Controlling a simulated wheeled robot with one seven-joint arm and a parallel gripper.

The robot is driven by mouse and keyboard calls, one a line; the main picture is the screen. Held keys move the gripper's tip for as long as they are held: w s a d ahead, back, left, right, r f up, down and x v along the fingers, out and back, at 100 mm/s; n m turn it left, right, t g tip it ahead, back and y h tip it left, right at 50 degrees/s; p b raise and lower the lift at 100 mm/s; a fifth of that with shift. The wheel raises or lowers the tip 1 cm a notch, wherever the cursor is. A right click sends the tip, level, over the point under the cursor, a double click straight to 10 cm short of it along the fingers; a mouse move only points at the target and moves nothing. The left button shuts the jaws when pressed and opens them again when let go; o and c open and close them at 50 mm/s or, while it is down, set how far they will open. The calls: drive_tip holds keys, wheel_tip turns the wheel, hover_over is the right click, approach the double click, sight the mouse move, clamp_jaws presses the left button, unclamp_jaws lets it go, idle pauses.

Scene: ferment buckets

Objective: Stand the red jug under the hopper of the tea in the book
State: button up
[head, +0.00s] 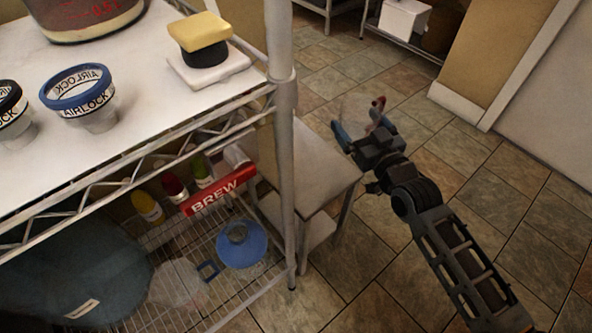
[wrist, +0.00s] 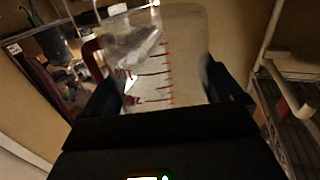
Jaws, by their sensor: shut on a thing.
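My gripper (head: 357,125) is out over the tiled floor, right of the shelf rack in the head view. It is shut on the red jug, a clear jug with a red handle (head: 378,110). In the wrist view the jug (wrist: 165,65) sits between the two fingers, with red measuring marks on its wall and its red handle (wrist: 93,60) at the left. The jug is hard to make out in the head view because it is see-through. I cannot make out a hopper or a book in either view.
The wire rack (head: 284,150) stands left of my gripper, with airlock cups (head: 80,95) and a yellow sponge (head: 200,38) on top. Below are a red BREW sign (head: 218,190) and a blue-lidded container (head: 241,246). A small table (head: 325,172) adjoins the rack. Floor to the right is clear.

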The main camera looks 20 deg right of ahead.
drive_tip(key=shift+w+d+b, duration=0.3)
drive_tip(key=shift+w+b, duration=0.15)
drive_tip(key=shift+b, duration=0.1)
drive_tip(key=a+f, duration=0.1)
drive_tip(key=a, duration=0.2)
drive_tip(key=a+f, duration=0.1)
drive_tip(key=shift+s+a+f, duration=0.15)
drive_tip(key=shift+a+f, duration=0.1)
drive_tip(key=shift+f, duration=0.1)
drive_tip(key=a+f+p, duration=0.4)
drive_tip(key=a, duration=0.3)
drive_tip(key=b, duration=0.2)
hover_over(310, 183)
drive_tip(key=shift+f, duration=2.05)
drive_tip(key=shift+f+b, duration=0.15)
drive_tip(key=shift+b, duration=0.15)
drive_tip(key=o, duration=0.7)
